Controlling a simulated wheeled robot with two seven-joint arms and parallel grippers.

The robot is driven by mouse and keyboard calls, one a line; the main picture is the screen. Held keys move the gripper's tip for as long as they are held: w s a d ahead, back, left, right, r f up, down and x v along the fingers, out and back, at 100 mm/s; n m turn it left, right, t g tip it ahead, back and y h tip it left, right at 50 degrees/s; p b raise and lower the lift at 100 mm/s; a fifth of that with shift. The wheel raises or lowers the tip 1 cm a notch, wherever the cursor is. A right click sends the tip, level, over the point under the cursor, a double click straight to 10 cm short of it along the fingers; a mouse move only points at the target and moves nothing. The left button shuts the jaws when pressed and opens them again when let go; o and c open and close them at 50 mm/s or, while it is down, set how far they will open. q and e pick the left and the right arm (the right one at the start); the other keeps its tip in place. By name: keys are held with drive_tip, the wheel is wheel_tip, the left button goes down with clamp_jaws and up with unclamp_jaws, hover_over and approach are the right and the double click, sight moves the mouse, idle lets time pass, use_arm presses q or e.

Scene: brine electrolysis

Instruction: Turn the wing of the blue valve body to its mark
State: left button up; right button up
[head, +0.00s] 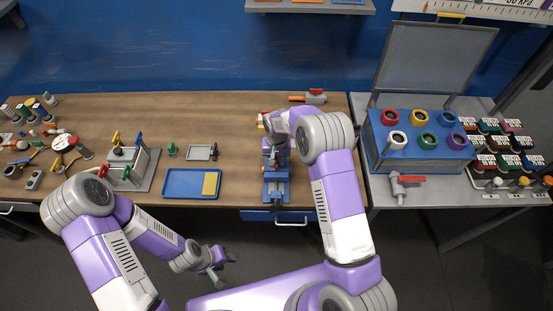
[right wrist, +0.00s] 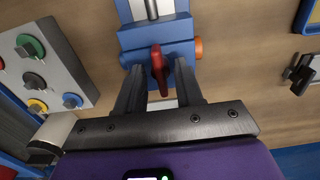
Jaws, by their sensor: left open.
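The blue valve body (right wrist: 178,28) is at the top of the right wrist view, with a red wing (right wrist: 158,66) standing out from its near face. My right gripper (right wrist: 160,78) is open, its two dark fingers on either side of the wing with gaps showing. I cannot tell how far the fingertips reach over it. In the head view my right arm hides most of this spot, above a blue stand (head: 276,188) at the bench's front edge. No mark on the valve body can be made out. My left gripper (head: 217,268) is open and empty, low in front of the bench.
A blue tray (head: 180,184) with a yellow piece and a grey rack (head: 135,170) stand left on the wooden bench (head: 215,115). A red-handled valve (head: 316,97) lies behind. Right, a blue box (head: 390,157) with coloured rings stands on a grey table. A knob panel (right wrist: 50,65) shows left.

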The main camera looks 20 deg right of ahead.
drive_tip(key=shift+w, duration=0.1)
clamp_jaws()
drive_tip(key=m+b, duration=0.2)
drive_tip(key=m, duration=0.1)
drive_tip(key=shift+f+m, duration=0.1)
drive_tip(key=shift+m, duration=0.2)
drive_tip(key=m+b, duration=0.1)
drive_tip(key=m, duration=0.2)
drive_tip(key=shift+m, duration=0.4)
drive_tip(key=m, duration=1)
drive_tip(key=shift+m, duration=0.4)
